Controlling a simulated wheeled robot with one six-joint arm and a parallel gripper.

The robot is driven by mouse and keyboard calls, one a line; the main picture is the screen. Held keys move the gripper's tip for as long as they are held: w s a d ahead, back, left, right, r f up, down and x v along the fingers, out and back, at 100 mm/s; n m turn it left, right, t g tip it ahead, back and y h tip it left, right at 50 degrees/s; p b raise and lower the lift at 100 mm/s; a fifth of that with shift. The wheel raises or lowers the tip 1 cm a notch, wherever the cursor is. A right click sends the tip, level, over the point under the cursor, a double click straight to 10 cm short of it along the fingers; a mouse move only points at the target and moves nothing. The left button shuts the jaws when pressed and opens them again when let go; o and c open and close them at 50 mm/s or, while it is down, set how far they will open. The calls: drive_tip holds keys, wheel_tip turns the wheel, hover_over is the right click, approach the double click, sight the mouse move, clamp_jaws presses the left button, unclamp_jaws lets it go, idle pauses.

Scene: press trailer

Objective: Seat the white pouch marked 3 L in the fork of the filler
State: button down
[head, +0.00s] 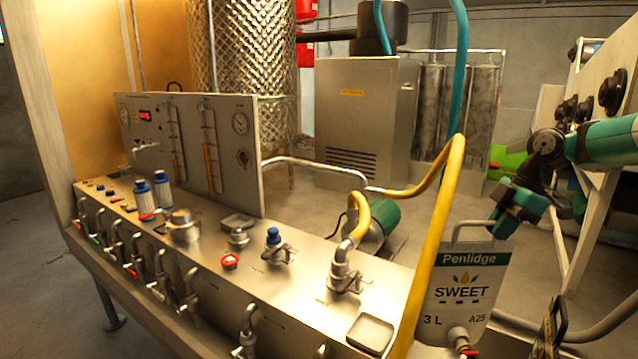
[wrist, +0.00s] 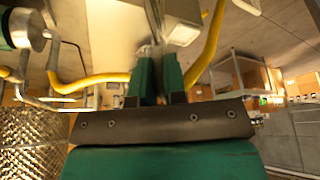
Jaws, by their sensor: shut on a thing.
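The white pouch marked 3 L (head: 458,300) hangs at the lower right of the head view. It has a green "Penlidge" band, the word "SWEET", a grey handle loop on top and a small tap with a red part at its bottom. My gripper (head: 507,222) is shut on the handle loop at the pouch's upper right corner. In the wrist view my gripper's two green fingers (wrist: 159,78) are close together with a thin grey part between their tips. I cannot pick out the filler's fork for certain; the steel bench (head: 300,300) carries several fittings.
A yellow hose (head: 436,230) runs down just left of the pouch, in front of the bench. A small square tray (head: 370,334) sits at the bench's near right corner. A blue-topped valve (head: 274,237) and an upright gauge panel (head: 190,145) stand farther left.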

sight(497, 264)
wheel_tip(497, 264, down, 12)
drive_tip(key=shift+f+p, duration=0.1)
drive_tip(key=shift+p, duration=0.8)
drive_tip(key=shift+d+f, duration=0.1)
drive_tip(key=shift+f, duration=0.2)
drive_tip(key=shift+b+v, duration=0.65)
drive_tip(key=shift+v, duration=0.7)
